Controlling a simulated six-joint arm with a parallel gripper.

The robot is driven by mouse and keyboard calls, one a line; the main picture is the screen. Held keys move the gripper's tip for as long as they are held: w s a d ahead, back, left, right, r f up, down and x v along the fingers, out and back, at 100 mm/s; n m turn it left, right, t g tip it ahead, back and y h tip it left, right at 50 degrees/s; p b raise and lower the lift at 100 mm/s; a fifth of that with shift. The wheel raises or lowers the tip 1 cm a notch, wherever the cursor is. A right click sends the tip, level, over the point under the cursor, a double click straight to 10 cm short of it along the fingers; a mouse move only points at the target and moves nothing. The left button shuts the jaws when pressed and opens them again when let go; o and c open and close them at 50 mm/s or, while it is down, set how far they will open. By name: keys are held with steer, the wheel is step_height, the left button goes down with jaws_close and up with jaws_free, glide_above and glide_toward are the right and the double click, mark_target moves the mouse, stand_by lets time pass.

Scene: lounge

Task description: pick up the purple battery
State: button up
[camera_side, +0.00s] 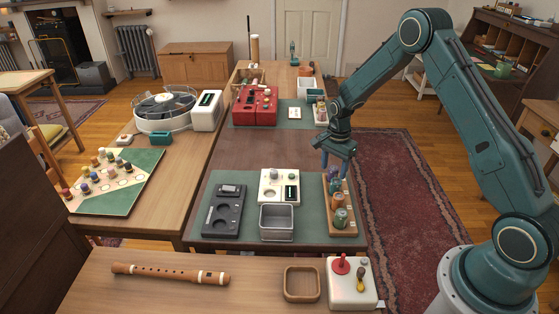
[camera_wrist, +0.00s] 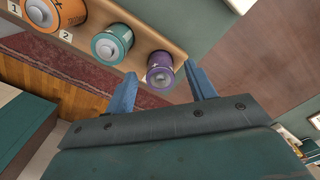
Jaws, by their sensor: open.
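The purple battery (camera_wrist: 160,74) stands in a wooden rack (camera_wrist: 150,37), at the end of a row, in the wrist view. A teal battery (camera_wrist: 112,44) and a larger orange battery (camera_wrist: 55,12) stand beside it in the same rack. My gripper (camera_wrist: 161,80) is open, with one blue finger on each side of the purple battery and its jaws empty. Whether the fingers touch it cannot be told. In the side view my gripper (camera_side: 338,163) points down over the far end of the rack (camera_side: 345,232), and the purple battery there is small and partly hidden.
Left of the rack are a metal bin (camera_side: 277,223), a white device (camera_side: 279,186) and a dark tray (camera_side: 224,211) on the green mat (camera_side: 258,240). A red case (camera_side: 254,105) stands farther back. The table between is clear.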

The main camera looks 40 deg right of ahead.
steer(key=shift+f, duration=1)
steer(key=shift+c, duration=0.2)
steer(key=c, duration=1.1)
